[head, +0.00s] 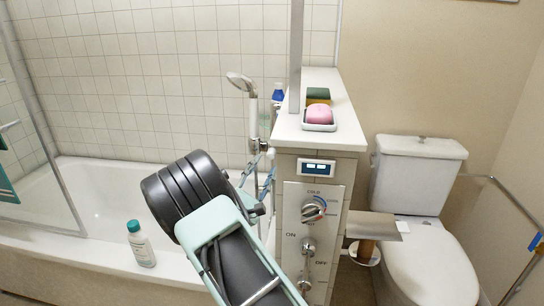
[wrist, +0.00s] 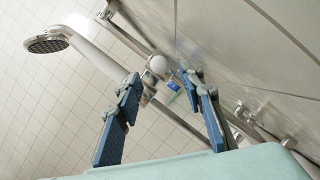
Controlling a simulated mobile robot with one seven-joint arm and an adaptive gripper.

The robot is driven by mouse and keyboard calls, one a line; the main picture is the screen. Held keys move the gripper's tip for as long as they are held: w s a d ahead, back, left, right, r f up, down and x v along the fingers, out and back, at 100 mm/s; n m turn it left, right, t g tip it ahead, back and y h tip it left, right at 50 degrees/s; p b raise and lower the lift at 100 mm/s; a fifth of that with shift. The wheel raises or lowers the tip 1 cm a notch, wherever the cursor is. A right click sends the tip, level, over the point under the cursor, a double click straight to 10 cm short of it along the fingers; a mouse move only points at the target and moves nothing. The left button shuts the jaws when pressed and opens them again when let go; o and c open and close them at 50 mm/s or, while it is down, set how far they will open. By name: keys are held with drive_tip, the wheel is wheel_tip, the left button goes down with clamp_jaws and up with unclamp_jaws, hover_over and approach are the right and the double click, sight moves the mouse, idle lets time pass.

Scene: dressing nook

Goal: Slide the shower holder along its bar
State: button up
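The shower holder (head: 265,147) sits on a vertical metal bar by the tiled wall, behind the white-topped ledge. The hand shower (head: 243,85) is in it, head up and tilted left. In the wrist view the holder (wrist: 158,66) shows a round pale knob, with the bar (wrist: 122,36) running diagonally past it and the hand shower (wrist: 92,48) to the left. My gripper (head: 262,165) is just below the holder in the head view. In the wrist view my gripper's (wrist: 160,84) blue-padded fingers are apart, with the knob beyond and between their tips. Contact cannot be told.
A ledge (head: 340,97) with a pink soap and sponges stands right of the bar, above a control panel (head: 312,225). A bottle (head: 141,244) stands on the bathtub's front rim (head: 85,256). A toilet (head: 425,255) is at the right.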

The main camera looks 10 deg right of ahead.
sight(269, 158)
drive_tip(key=x, duration=0.6)
drive_tip(key=shift+c, duration=0.6)
clamp_jaws()
